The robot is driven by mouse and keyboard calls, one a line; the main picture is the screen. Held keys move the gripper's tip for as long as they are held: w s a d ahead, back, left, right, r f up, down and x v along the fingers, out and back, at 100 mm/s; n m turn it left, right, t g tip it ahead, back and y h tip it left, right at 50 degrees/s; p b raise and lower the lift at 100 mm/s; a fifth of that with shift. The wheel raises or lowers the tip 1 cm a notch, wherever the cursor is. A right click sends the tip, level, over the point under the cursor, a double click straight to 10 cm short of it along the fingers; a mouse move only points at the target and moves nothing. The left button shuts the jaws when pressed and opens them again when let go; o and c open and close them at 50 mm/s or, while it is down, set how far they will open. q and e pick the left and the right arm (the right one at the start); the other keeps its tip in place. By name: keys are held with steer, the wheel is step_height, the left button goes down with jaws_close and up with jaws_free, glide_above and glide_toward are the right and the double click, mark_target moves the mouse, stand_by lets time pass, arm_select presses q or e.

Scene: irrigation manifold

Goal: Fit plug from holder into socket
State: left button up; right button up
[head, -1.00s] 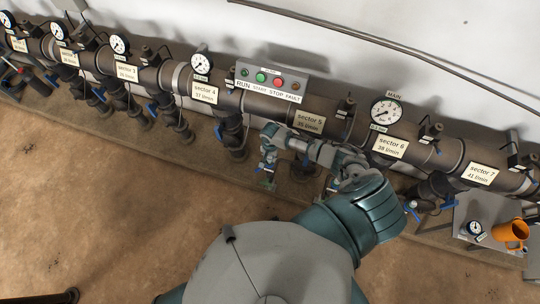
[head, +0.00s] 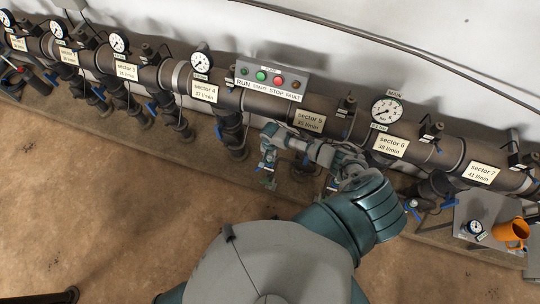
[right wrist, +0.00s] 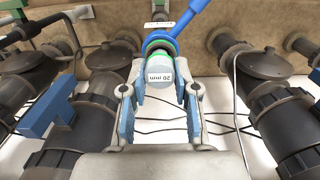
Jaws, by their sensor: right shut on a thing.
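My right gripper (head: 267,166) reaches to the pipework below the sector 5 label. In the right wrist view, my right gripper (right wrist: 160,88) is shut on a pale grey plug (right wrist: 160,74) marked "20 mm", between its two blue-padded fingers. A green ring (right wrist: 158,46) with a blue part shows directly behind the plug. I cannot tell whether the ring belongs to the plug or to the socket, nor whether the plug is seated. I cannot make out the socket or the holder for certain. My left gripper is not in view.
Dark valve bodies (right wrist: 270,62) stand close on both sides of the gripper. A blue lever (right wrist: 185,24) slants up behind the plug. Thin dark lines cross below. A grey stand (head: 480,212) with an orange mug (head: 511,232) is at the right. The floor in front is clear.

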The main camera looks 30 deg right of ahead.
steer(key=shift+a+f, duration=0.1)
steer(key=shift+f, duration=0.4)
stand_by(0.4)
steer(key=o, duration=1.4)
steer(key=shift+c, duration=0.2)
steer(key=shift+r, duration=0.1)
step_height(320, 180, up, 7)
steer(key=p, duration=0.7)
steer(key=shift+p, duration=0.35)
steer(key=shift+s, duration=0.1)
